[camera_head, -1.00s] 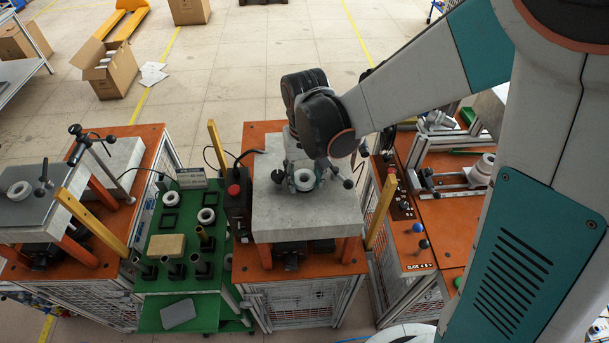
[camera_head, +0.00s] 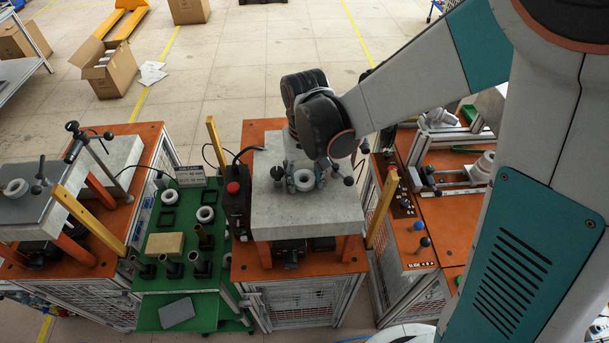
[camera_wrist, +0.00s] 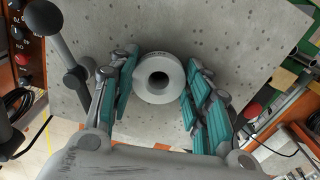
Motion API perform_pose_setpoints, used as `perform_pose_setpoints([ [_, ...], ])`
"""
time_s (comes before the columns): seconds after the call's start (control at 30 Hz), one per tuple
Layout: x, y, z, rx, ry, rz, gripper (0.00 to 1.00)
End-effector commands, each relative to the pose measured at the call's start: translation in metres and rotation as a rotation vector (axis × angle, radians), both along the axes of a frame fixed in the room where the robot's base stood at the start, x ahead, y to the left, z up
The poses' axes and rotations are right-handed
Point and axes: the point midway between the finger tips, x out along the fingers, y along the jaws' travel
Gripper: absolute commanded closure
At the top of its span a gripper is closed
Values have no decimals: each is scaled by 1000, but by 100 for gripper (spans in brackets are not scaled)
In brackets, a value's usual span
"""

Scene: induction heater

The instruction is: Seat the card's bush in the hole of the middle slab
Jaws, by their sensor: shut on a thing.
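A pale grey ring-shaped bush (camera_head: 304,180) with a dark bore is between the fingers of my gripper (camera_head: 304,178) at the middle slab (camera_head: 335,212). In the wrist view the bush (camera_wrist: 160,78) stands between the teal finger pads of my gripper (camera_wrist: 160,84), which is shut on it. The grey, speckled slab (camera_wrist: 160,20) lies behind it. I see no hole in the slab; the bush and fingers may cover it. I cannot tell whether the bush is above the slab or in its hole.
A red-buttoned control box (camera_head: 236,203) and yellow posts (camera_head: 381,211) flank the slab. A ball-ended lever (camera_wrist: 66,79) is close to the gripper's left side.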

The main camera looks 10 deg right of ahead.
Motion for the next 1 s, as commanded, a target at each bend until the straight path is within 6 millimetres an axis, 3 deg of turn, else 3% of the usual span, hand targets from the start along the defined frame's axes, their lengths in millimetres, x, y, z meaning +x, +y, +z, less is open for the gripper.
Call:
perform_pose_setpoints([
  [0.23,0,0,-1,0,0,0,85],
  [0.27,0,0,-1,0,0,0,49],
  [0.33,0,0,-1,0,0,0,33],
  [0.83,0,2,0,4,0,3,32],
  [1.0,0,2,11,5,0,3,32],
])
